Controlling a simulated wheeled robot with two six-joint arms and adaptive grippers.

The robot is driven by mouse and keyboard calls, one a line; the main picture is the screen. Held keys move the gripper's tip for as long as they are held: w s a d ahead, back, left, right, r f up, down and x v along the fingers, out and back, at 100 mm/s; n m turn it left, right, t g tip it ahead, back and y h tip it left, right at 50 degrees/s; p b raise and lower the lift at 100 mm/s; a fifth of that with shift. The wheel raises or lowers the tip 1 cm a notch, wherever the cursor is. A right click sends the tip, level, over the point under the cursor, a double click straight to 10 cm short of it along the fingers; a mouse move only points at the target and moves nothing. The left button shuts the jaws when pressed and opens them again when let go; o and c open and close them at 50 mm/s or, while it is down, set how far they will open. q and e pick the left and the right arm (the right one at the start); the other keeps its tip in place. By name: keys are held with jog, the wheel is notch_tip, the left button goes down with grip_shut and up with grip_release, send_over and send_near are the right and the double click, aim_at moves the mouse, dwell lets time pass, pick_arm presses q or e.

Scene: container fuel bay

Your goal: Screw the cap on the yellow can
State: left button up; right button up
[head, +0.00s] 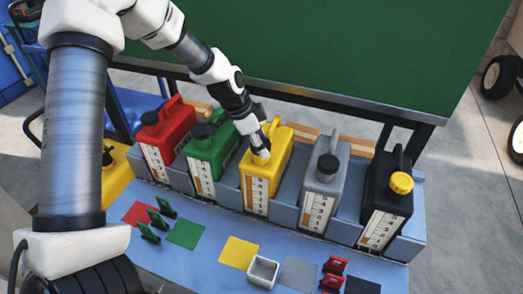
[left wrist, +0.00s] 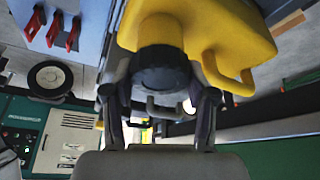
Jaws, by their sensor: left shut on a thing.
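The yellow can (head: 258,182) stands upright in the middle of the row of cans, and its body fills the top of the left wrist view (left wrist: 215,30). My left gripper (head: 262,152) reaches down to the front of its top. In the left wrist view, the two fingers (left wrist: 160,98) stand on either side of a round black cap (left wrist: 160,70) and are shut on it. My right gripper is in neither view.
A red can (head: 168,135) and a green can (head: 205,155) stand to the left, a grey can (head: 322,195) and a black can with a yellow cap (head: 385,210) to the right. A small white tray (head: 262,272) and red clips (head: 333,265) lie in front.

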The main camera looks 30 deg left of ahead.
pick_arm(q)
jog(key=m+b, duration=0.2)
jog(key=shift+w+f+m+g, duration=0.1)
jog(key=shift+f+m+g, duration=0.15)
jog(key=shift+m+g, duration=0.05)
jog(key=shift+a+m+g+h+b, duration=0.1)
jog(key=shift+m+g+h+b, duration=0.2)
jog(key=shift+m+b, duration=0.4)
jog(key=shift+r+m+g, duration=0.15)
jog(key=shift+m+g, duration=0.25)
jog(key=shift+m, duration=0.7)
jog(key=m, duration=0.1)
jog(key=m+g, duration=0.1)
jog(key=m, duration=0.1)
jog(key=m+p, duration=0.1)
jog(key=shift+r+m+g, duration=0.3)
jog(key=shift+g, duration=0.1)
jog(key=m+g+p, duration=0.1)
jog(key=m, duration=0.4)
jog(key=shift+r+g+y+p, duration=0.1)
jog(key=shift+g+y+p, duration=0.25)
jog(key=shift+g+y, duration=0.05)
jog(key=shift+c, duration=0.5)
jog(key=shift+f+m+g+y, duration=0.25)
jog(key=shift+m+g+y, duration=0.05)
jog(key=shift+m, duration=0.8)
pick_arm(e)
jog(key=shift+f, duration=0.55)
